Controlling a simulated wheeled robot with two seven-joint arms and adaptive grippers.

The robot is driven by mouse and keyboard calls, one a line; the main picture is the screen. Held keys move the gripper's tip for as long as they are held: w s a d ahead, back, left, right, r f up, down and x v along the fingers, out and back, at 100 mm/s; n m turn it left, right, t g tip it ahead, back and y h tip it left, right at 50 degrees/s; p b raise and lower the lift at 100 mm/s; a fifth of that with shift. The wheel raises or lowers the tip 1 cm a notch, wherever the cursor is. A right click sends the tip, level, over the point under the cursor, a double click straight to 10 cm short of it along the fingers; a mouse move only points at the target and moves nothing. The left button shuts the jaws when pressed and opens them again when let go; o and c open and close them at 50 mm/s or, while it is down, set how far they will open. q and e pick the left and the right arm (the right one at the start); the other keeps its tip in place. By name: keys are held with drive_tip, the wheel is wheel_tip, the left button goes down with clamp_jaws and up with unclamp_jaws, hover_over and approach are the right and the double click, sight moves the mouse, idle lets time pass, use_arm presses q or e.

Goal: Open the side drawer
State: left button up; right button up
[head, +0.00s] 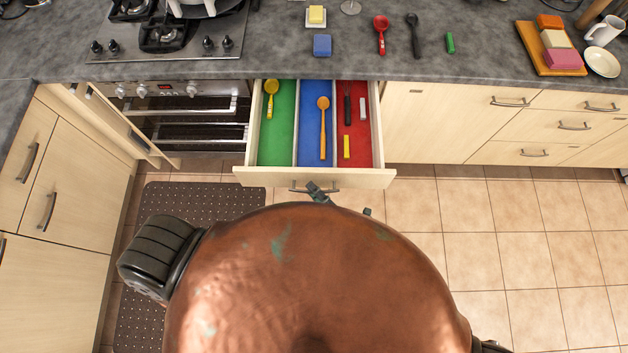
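A wide wooden drawer (243,155) in the middle stands open under the counter. Its green, blue and red compartments show from above. A yellow ladle (271,95) lies in the green one and an orange spoon (323,125) in the blue one. A dark utensil (347,103), a pale piece (362,107) and a yellow block (347,147) lie in the red one. My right gripper (319,191) is at the drawer's front handle (298,189). My body hides much of it, so its grip is unclear. My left gripper is not in view.
The grey counter (460,50) holds a blue sponge (322,45), a red spoon (381,35), a black utensil and a tray of blocks. At left, a handled wooden front (125,125) stands out near the oven (195,118). The tiled floor (530,260) at right is clear.

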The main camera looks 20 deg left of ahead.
drive_tip(key=v, duration=1.1)
drive_tip(key=shift+d, duration=0.3)
drive_tip(key=shift+s, duration=0.15)
drive_tip(key=w+d+f+m+t+h, duration=0.2)
drive_tip(key=w+d+f+m+h, duration=0.25)
drive_tip(key=d+f, duration=0.4)
drive_tip(key=w+d+f+m+t+h, duration=0.1)
drive_tip(key=w+d+f+m+h, duration=0.35)
drive_tip(key=f, duration=0.65)
drive_tip(key=s+d+f+m+g+h, duration=0.1)
drive_tip(key=s+d+f+m+h, duration=0.2)
drive_tip(key=d+f, duration=0.35)
drive_tip(key=s+d+f+m, duration=0.2)
drive_tip(key=d+f+m, duration=0.3)
drive_tip(key=f, duration=0.2)
drive_tip(key=s+d+f+m+g+h, duration=0.3)
drive_tip(key=s+d+f+m, duration=0.3)
drive_tip(key=s+d+f, duration=0.45)
drive_tip(key=s+f+m+g, duration=0.3)
drive_tip(key=s+f, duration=0.1)
drive_tip(key=s, duration=0.7)
drive_tip(key=s+d+f+m+g+h, duration=0.1)
drive_tip(key=s+f+m+g, duration=0.1)
drive_tip(key=s, duration=0.9)
wheel_tip(320, 180, down, 2)
drive_tip(key=shift+m+g+h, duration=0.3)
drive_tip(key=shift+m+g, duration=0.1)
drive_tip(key=shift+m, duration=0.5)
